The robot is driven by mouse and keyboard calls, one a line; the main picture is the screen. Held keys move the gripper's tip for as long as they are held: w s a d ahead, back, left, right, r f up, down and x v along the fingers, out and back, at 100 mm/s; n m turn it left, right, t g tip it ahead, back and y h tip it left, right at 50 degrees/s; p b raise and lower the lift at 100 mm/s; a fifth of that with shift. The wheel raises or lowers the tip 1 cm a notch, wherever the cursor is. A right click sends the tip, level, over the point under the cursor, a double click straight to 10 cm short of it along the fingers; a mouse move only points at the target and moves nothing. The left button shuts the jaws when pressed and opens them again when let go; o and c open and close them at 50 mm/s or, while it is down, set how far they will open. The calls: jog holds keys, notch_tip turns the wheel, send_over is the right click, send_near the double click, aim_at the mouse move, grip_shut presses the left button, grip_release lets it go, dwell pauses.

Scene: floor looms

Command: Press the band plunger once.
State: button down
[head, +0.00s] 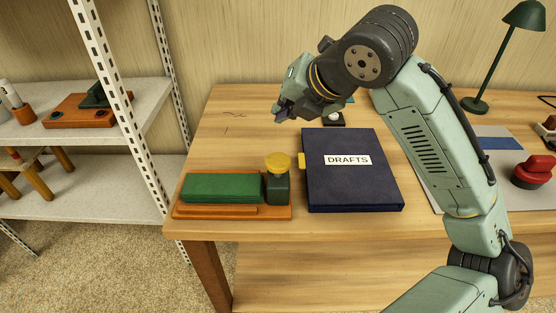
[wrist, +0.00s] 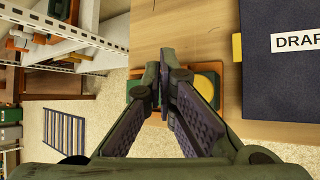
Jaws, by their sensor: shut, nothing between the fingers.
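The band plunger is a dark green post with a round yellow cap (head: 278,162), upright at the right end of an orange base (head: 215,211). A long green block (head: 222,187) lies on the same base, left of the post. My gripper (head: 281,113) is shut and empty, held in the air above the table, higher in the head view than the plunger and apart from it. In the wrist view my gripper's fingertips (wrist: 162,78) meet just left of the yellow cap (wrist: 209,82) and partly hide the plunger and block.
A dark blue DRAFTS folder (head: 352,185) with a yellow tab lies just right of the plunger. A red-handled object (head: 533,172) and a green lamp (head: 481,90) stand farther right. A metal shelf (head: 110,110) is at the left. The back left tabletop is mostly clear.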

jog(key=b, duration=0.6)
send_near(277, 155)
jog(key=w+a, duration=0.1)
jog(key=w+a+f, duration=0.1)
jog(key=w, duration=0.1)
jog(key=w+a+f, duration=0.1)
jog(key=shift+w+f, duration=0.25)
jog(key=shift+w, duration=0.05)
jog(key=shift+f, duration=0.1)
dwell(0.4)
jog(key=shift+f+b, duration=0.3)
jog(key=shift+b, duration=0.1)
jog(key=shift+f+b, duration=0.95)
jog(key=shift+f, duration=0.25)
dwell(0.9)
jog(key=shift+r, duration=0.2)
jog(key=shift+r+p, duration=1.25)
jog(key=shift+r, duration=0.15)
jog(key=shift+r, duration=0.15)
notch_tip(277, 155, up, 5)
jog(key=p, duration=0.4)
